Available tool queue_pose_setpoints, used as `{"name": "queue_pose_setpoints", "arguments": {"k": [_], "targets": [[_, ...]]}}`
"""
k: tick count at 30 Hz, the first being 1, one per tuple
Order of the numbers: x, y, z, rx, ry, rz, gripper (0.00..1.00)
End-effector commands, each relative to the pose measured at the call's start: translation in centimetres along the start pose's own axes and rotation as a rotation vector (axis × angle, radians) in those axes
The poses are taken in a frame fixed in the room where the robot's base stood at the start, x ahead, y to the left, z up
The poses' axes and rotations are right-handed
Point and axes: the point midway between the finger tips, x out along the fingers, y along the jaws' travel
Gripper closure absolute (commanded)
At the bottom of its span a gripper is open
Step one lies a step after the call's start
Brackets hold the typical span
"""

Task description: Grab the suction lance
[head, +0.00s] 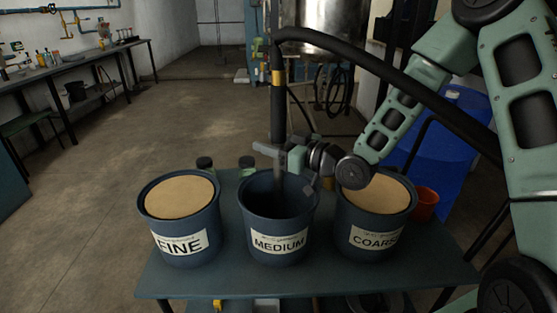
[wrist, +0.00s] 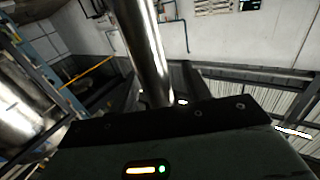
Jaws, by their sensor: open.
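The suction lance (head: 277,112) stands upright, a dark pipe with a brass-coloured band near its top and a thick black hose curving off to the right. Its lower end goes down into the MEDIUM bucket (head: 277,255). My gripper (head: 281,154) reaches in from the right and is open at the lance just above the bucket's rim, with finger parts showing on both sides of it. In the wrist view a shiny metal tube of the lance (wrist: 147,50) runs down to the dark gripper edge. The fingertips are hidden there, and I cannot tell whether they touch it.
The FINE bucket (head: 180,248) and COARSE bucket (head: 374,240), both filled with tan material, flank the middle one on the table (head: 225,283). Two dark jars stand behind. A red cup (head: 424,204) and blue drum (head: 440,135) are right. Floor is clear left.

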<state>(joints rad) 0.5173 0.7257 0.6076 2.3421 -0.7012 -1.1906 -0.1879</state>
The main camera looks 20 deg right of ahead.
Motion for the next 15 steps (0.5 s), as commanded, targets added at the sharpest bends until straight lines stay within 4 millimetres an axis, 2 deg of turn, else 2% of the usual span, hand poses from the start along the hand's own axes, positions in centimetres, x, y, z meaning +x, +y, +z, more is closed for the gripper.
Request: {"name": "queue_pose_setpoints", "arguments": {"k": [7,12,15], "targets": [[0.2,0.01,0.0,-0.001,0.0,0.0,0.52],[0.18,0.01,0.0,-0.001,0.0,0.0,0.99],[0.21,0.01,-0.11,-0.002,0.003,0.0,1.0]]}}
